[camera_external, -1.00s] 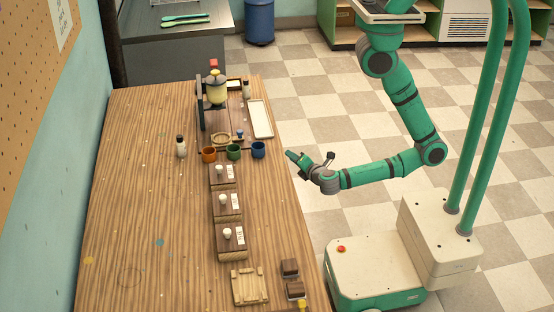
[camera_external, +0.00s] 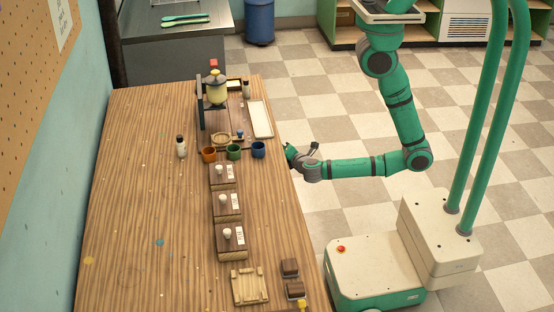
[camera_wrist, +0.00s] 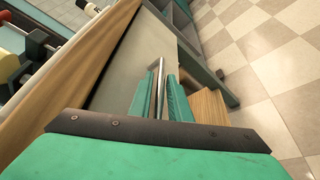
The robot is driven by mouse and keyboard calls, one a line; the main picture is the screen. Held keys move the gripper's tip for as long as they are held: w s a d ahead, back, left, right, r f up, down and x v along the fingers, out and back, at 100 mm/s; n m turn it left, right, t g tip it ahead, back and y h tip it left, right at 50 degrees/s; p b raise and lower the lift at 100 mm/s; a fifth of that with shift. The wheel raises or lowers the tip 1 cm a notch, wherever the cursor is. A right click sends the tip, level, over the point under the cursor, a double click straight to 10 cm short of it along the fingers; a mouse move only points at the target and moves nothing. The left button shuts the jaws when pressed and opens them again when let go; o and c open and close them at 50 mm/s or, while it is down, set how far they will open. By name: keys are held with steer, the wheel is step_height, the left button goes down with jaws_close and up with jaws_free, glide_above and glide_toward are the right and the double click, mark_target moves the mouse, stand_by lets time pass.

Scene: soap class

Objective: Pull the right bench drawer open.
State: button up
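The bench (camera_external: 140,200) is a long wood-topped table, and its front side is hidden in the external view. In the wrist view a grey panel (camera_wrist: 130,62) lies below the wooden bench edge, with a thin metal bar handle (camera_wrist: 159,75) on it. My gripper (camera_wrist: 160,92) has its two green fingers apart, one on each side of the bar. I cannot tell whether either finger touches it. In the external view my gripper (camera_external: 288,152) is at the bench's right edge, near the blue cup. No opened drawer is clearly visible.
On the bench top stand a blue cup (camera_external: 258,149), a green cup (camera_external: 233,152), an orange cup (camera_external: 209,154) and several dark wooden blocks. A light wooden piece (camera_wrist: 207,105) shows beside the fingers. The checkered floor (camera_external: 330,210) right of the bench is open.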

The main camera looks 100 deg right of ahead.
jaws_close()
steer(key=s, duration=2.7)
steer(key=shift+s, duration=0.15)
jaws_free()
steer(key=shift+a, duration=0.15)
steer(key=v, duration=1)
steer(key=shift+s+a, duration=0.2)
steer(key=shift+a, duration=0.05)
steer(key=shift+r, duration=0.1)
